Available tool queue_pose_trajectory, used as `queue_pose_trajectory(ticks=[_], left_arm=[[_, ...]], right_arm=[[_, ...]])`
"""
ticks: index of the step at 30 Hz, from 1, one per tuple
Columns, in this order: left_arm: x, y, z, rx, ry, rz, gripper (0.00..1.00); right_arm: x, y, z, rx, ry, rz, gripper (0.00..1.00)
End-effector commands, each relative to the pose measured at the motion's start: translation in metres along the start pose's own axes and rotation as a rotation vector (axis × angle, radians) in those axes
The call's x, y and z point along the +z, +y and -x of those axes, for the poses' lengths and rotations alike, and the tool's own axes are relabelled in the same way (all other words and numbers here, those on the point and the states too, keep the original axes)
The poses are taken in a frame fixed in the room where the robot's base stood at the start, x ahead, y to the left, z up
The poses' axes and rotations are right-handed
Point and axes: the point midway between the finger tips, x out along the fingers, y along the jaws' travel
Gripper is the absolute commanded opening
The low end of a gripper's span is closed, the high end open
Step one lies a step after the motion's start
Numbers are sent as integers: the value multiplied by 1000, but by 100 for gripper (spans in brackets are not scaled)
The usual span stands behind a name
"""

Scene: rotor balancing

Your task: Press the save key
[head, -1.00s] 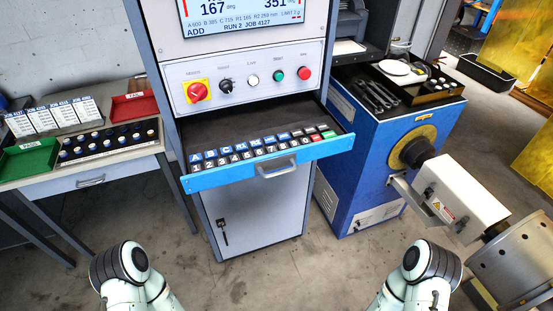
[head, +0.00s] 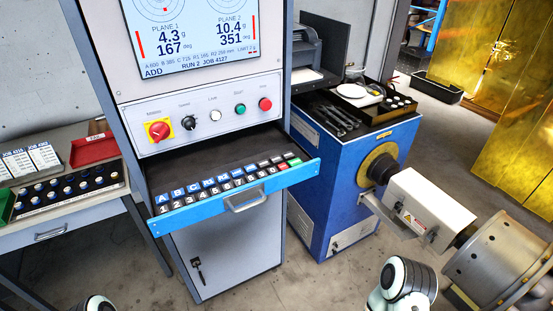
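The keyboard (head: 222,190) lies in a pulled-out blue-fronted drawer (head: 193,215) of the grey cabinet. It has a blue row of lettered keys, a row of black number keys, and a green key (head: 295,161) and a red key (head: 283,166) at its right end. Key labels at that end are too small to read, so I cannot tell which is save. The screen (head: 195,30) above shows Plane 1 4.3 g at 167 deg, Plane 2 10.4 g at 351 deg, and "ADD". Parts of my arms show at the bottom edge, away from the drawer; neither gripper is visible.
The drawer handle (head: 246,201) sticks out in front. A blue machine stand (head: 345,180) with tools and a scale stands to the right, beside the white-housed drive (head: 428,208) and rotor (head: 497,262). A bench (head: 70,222) with weights and trays is at left.

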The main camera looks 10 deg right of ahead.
Motion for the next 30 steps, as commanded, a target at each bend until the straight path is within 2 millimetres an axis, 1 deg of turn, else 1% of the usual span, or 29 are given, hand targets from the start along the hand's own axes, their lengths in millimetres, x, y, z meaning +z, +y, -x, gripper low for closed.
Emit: queue_pose_trajectory(ticks=[1, 2, 3, 30], left_arm=[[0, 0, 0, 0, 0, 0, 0], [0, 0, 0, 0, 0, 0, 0], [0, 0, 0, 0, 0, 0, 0], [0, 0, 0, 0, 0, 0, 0]], right_arm=[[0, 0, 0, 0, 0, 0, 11], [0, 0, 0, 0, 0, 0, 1], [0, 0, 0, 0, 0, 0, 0], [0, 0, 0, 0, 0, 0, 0]])
